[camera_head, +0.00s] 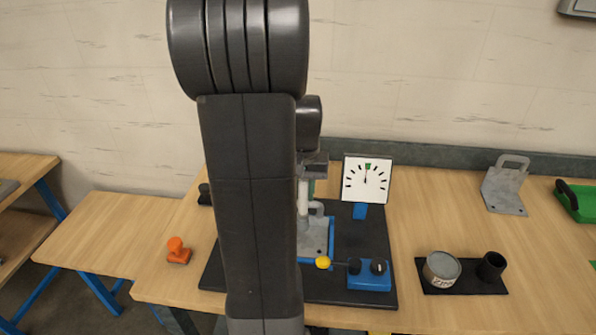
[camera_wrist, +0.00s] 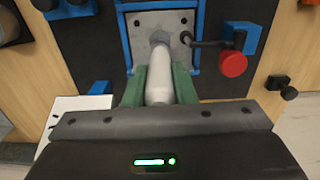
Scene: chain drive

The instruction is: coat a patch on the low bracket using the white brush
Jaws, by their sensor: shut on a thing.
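My gripper (camera_wrist: 160,74) is shut on the white brush (camera_wrist: 158,88), its green fingers on either side of the handle. The brush points down at a grey metal bracket (camera_wrist: 182,54) set in a blue frame. The brush's far end overlaps a round grey spot on the bracket; I cannot tell whether it touches. In the head view my arm hides much of this. The white brush (camera_head: 303,198) shows beside the arm, hanging upright over the bracket (camera_head: 316,238). No coated patch can be made out.
A dial board (camera_head: 367,182) stands behind the black base plate (camera_head: 372,236). A zinc can (camera_head: 441,268) and black cup (camera_head: 491,266) stand right. Another grey bracket (camera_head: 503,188) stands farther back.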

